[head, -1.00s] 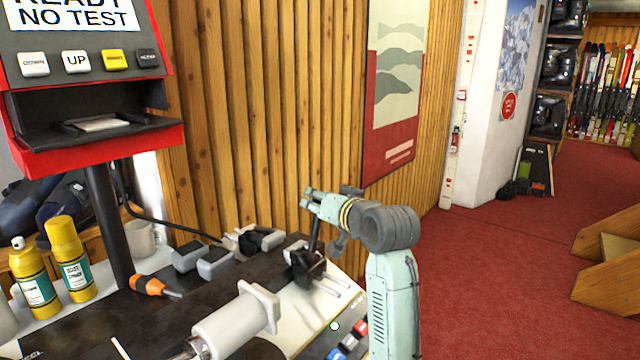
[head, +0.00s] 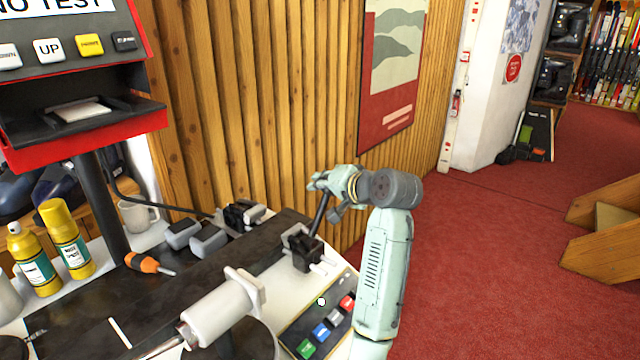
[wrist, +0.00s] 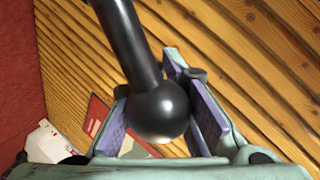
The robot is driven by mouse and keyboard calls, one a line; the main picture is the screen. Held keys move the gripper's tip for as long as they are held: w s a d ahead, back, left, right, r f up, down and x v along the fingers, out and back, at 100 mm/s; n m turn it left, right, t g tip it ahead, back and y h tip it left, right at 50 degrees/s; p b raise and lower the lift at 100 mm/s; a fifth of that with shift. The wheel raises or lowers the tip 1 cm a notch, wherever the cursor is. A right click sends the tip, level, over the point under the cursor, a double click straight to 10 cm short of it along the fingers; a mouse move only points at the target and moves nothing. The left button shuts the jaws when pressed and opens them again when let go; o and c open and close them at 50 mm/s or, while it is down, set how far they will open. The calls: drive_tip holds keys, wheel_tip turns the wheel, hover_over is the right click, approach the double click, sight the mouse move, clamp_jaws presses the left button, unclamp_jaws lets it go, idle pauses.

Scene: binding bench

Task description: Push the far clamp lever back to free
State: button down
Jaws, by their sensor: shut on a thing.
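A black clamp (head: 302,247) stands on the far end of the bench's dark rail. Its black lever (head: 320,212) rises from it, leaning a little to the right in the head view. My gripper (head: 324,184) is at the lever's top end. In the wrist view the lever's rod (wrist: 128,40) ends in a round black knob (wrist: 158,110). The knob sits between the two purple-grey pads of my gripper, which is shut on it. My gripper hides the knob in the head view.
A white cylinder (head: 215,312) lies nearer along the rail. Coloured buttons (head: 322,332) line the panel in front of the clamp. Grey blocks (head: 207,240) and an orange screwdriver (head: 142,262) lie to the left. A ribbed wood wall (head: 270,120) stands close behind.

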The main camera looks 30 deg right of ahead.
drive_tip(key=shift+s+d+f, duration=0.25)
drive_tip(key=shift+d+f, duration=0.05)
drive_tip(key=shift+f, duration=0.1)
idle(0.4)
drive_tip(key=c, duration=2)
unclamp_jaws()
drive_tip(key=o, duration=0.8)
drive_tip(key=shift+w+a+r, duration=0.1)
drive_tip(key=shift+r, duration=0.15)
drive_tip(key=v, duration=1.2)
drive_tip(key=shift+a, duration=0.1)
